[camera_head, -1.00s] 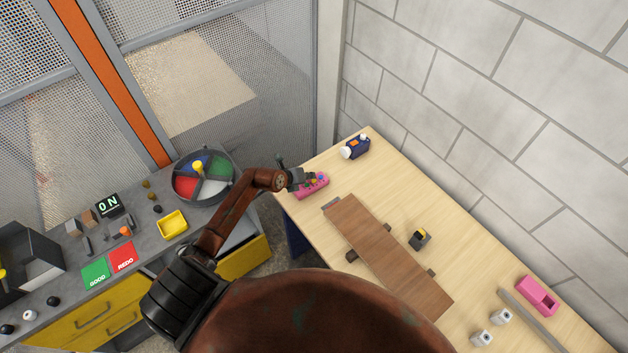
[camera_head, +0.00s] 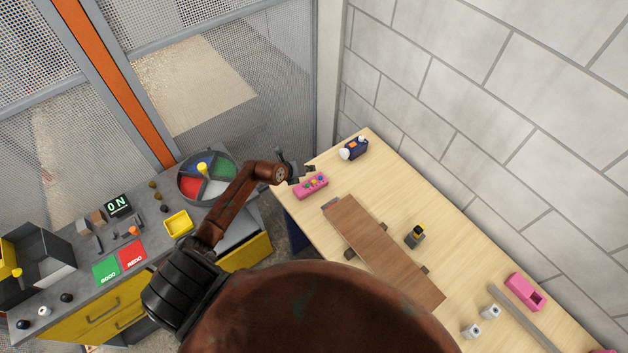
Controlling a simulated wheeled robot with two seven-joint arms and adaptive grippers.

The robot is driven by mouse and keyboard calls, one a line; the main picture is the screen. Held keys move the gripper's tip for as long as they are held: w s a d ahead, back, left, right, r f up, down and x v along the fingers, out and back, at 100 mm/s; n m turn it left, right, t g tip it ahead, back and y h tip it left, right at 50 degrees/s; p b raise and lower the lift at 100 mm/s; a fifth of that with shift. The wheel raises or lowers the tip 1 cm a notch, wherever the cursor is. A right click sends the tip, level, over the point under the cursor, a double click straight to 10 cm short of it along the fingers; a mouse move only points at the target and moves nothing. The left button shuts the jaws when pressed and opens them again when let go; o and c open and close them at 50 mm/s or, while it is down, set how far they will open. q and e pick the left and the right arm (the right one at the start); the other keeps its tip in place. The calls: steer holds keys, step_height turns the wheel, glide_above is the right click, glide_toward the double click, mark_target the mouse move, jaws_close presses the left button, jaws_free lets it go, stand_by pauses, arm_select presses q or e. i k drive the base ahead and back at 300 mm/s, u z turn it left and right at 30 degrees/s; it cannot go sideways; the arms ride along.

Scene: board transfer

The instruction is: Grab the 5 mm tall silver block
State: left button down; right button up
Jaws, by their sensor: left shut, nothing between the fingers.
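My left gripper (camera_head: 303,174) is shut and empty, above the far left edge of the wooden table (camera_head: 470,265). It is just above and left of a pink block (camera_head: 311,186) with several small coloured pieces on top. No block is clearly recognisable as the 5 mm silver one at this size. Two small whitish-grey cubes (camera_head: 490,312) stand at the table's lower right, with a long grey bar (camera_head: 523,317) beside them. My right gripper is not in view.
A brown board (camera_head: 385,255) lies mid-table on small dark supports. A grey workbench (camera_head: 80,300) with a round coloured tray (camera_head: 192,187) is at left.

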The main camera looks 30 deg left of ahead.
mark_target(472, 332)
steer(key=z, duration=1.5)
